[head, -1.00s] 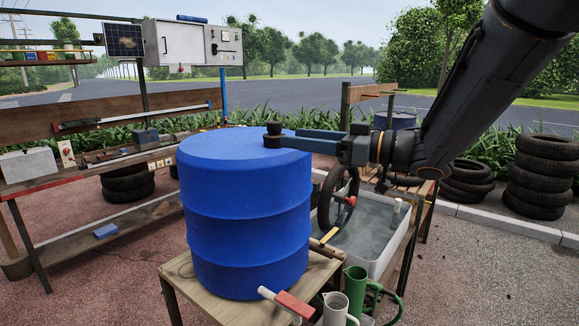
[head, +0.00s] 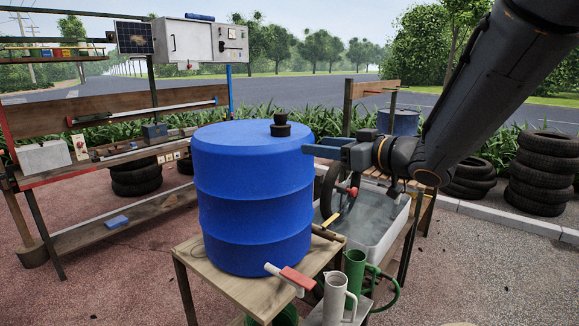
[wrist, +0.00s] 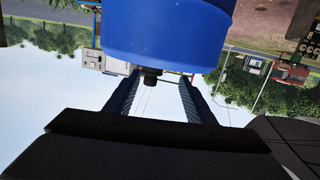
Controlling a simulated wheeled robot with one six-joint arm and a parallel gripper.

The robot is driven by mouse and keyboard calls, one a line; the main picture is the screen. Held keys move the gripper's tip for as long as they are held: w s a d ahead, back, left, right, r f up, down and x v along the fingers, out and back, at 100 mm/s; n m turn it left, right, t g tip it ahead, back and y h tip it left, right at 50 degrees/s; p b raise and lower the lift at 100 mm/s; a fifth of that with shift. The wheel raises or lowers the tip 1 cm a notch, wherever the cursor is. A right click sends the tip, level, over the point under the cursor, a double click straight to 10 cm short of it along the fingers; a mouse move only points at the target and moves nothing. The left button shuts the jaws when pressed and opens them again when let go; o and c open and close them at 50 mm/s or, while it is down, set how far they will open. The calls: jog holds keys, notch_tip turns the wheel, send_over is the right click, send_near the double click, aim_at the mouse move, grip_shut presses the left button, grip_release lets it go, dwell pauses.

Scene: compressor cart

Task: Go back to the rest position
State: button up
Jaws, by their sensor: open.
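My gripper (head: 308,149) is open and empty, just right of the blue drum's upper edge. Its fingers point left. The blue drum (head: 253,205) stands upright on a wooden stand. A black cap (head: 281,128) sits on the drum's top, apart from the fingers. In the wrist view, which is upside down, the two blue fingers of my gripper (wrist: 158,82) are spread. The cap (wrist: 151,79) shows beyond and between them, and the drum (wrist: 165,35) fills the top middle.
A red-handled tap (head: 296,278) and jugs (head: 337,297) are at the front. A workbench (head: 110,232) stands left and tires (head: 541,170) right.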

jog(key=s+d+f+m+g+h, duration=0.1)
jog(key=s+d+f+m+h, duration=0.25)
jog(key=d+f+h, duration=0.4)
jog(key=s+d+f+m+g+h, duration=0.2)
jog(key=d+f+m+h, duration=0.25)
jog(key=f, duration=0.55)
jog(key=s+f+g, duration=0.3)
jog(key=s+f, duration=0.1)
jog(key=s, duration=0.5)
jog(key=s+f+m+g+b, duration=0.1)
jog(key=s+f+g, duration=0.3)
jog(key=s, duration=0.5)
jog(key=shift+s+a+f+g, duration=0.3)
jog(key=shift+f, duration=0.5)
